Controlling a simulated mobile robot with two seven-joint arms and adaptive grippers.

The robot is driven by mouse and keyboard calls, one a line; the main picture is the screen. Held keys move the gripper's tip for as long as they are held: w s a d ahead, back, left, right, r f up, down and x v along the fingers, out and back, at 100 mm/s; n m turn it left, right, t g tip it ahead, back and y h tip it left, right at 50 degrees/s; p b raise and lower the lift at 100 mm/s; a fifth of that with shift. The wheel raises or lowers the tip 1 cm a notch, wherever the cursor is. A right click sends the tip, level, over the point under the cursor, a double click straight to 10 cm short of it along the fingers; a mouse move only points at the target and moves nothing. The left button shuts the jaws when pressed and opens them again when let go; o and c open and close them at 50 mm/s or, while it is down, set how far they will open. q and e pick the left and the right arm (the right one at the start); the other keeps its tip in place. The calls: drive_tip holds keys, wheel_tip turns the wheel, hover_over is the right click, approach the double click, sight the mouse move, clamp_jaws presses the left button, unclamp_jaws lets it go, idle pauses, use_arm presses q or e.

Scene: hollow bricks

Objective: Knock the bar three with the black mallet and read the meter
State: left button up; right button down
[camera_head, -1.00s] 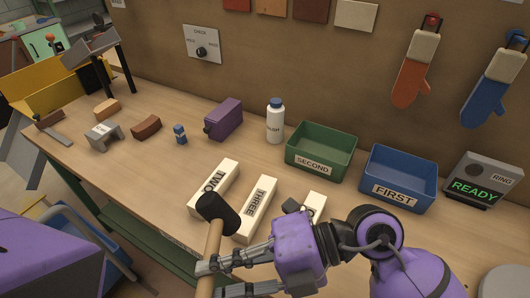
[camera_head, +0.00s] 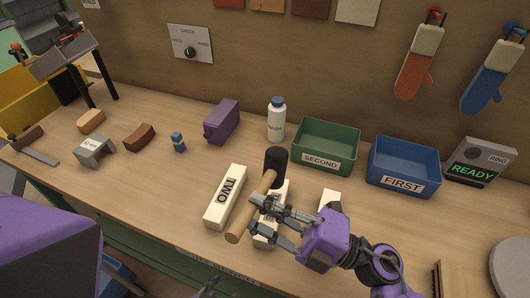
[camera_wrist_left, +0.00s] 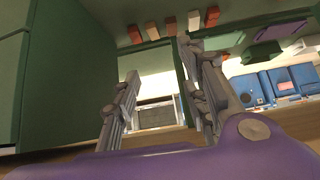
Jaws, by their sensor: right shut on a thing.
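My right gripper (camera_head: 270,222) is shut on the wooden handle of the black mallet (camera_head: 276,163). The mallet's black head is at the far end of bar three (camera_head: 265,241); I cannot tell whether they touch. The handle and fingers hide most of bar three and its label. White bar TWO (camera_head: 226,198) lies to its left. Another white bar (camera_head: 330,202) is partly hidden behind my right gripper. The meter (camera_head: 480,164), marked RING, shows READY in green. My left gripper (camera_head: 207,288) is low at the table's front; its fingers are apart and empty in the left wrist view (camera_wrist_left: 163,105).
A green SECOND bin (camera_head: 325,167) and a blue FIRST bin (camera_head: 403,186) stand behind the bars. A grey round disc (camera_head: 512,266) is at the right edge.

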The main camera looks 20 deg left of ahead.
use_arm(q)
drive_tip(key=shift+g, duration=0.3)
drive_tip(key=f+b, duration=0.1)
drive_tip(key=s+f+b, duration=0.1)
drive_tip(key=f+b, duration=0.1)
drive_tip(key=s+a+f+b, duration=0.1)
drive_tip(key=shift+f+b, duration=0.35)
drive_tip(key=shift+b, duration=0.05)
drive_tip(key=shift+d, duration=0.1)
